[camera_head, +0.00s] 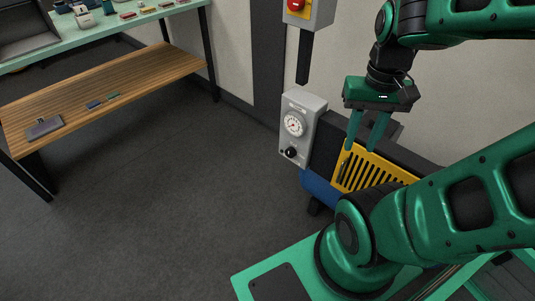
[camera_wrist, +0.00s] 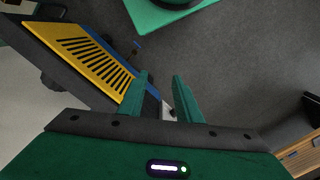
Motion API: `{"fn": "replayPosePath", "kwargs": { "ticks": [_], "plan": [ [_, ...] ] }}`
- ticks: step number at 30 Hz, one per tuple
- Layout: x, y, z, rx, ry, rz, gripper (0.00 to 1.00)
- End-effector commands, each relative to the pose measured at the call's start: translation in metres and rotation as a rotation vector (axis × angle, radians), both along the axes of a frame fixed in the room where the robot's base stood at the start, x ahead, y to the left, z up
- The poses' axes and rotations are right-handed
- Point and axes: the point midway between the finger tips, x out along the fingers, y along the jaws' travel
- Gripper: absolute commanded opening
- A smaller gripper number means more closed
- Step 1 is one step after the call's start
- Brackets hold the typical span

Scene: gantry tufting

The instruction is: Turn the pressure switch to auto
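The pressure switch is a black knob (camera_head: 291,152) low on a grey box (camera_head: 312,108) with a round white gauge (camera_head: 293,124) above it. The knob's setting is too small to read. My gripper (camera_head: 361,146) is to the right of the box, pointing down, above the yellow slotted panel of the compressor. Its two green fingers are apart with nothing between them. In the wrist view my gripper (camera_wrist: 159,84) also shows open and empty. The knob cannot be made out there; only a small pale part shows between the fingers' bases.
The yellow slotted panel (camera_head: 374,170) sits on a blue-and-dark compressor below my gripper. A grey box with a red button (camera_head: 295,5) hangs above on a dark post. A wooden shelf (camera_head: 140,85) under a green bench stands at left. The grey floor (camera_head: 170,190) between is clear.

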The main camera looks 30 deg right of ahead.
Motion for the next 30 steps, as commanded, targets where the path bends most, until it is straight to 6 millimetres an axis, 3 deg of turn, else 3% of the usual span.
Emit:
{"fn": "replayPosePath", "kwargs": {
  "ticks": [9,10,13,16,23,30],
  "plan": [
    [0.000,0.000,0.000,0.000,0.000,-0.001,0.31],
    [0.000,0.000,0.000,0.000,0.000,-0.001,0.34],
    [-0.010,0.000,0.004,0.000,-0.010,0.004,0.55],
    [-0.005,-0.004,0.003,-0.008,0.006,0.018,0.55],
    [0.038,-0.016,-0.013,-0.056,0.106,0.120,0.55],
    [0.093,-0.030,-0.043,-0.142,0.231,0.265,0.55]
  ]
}}
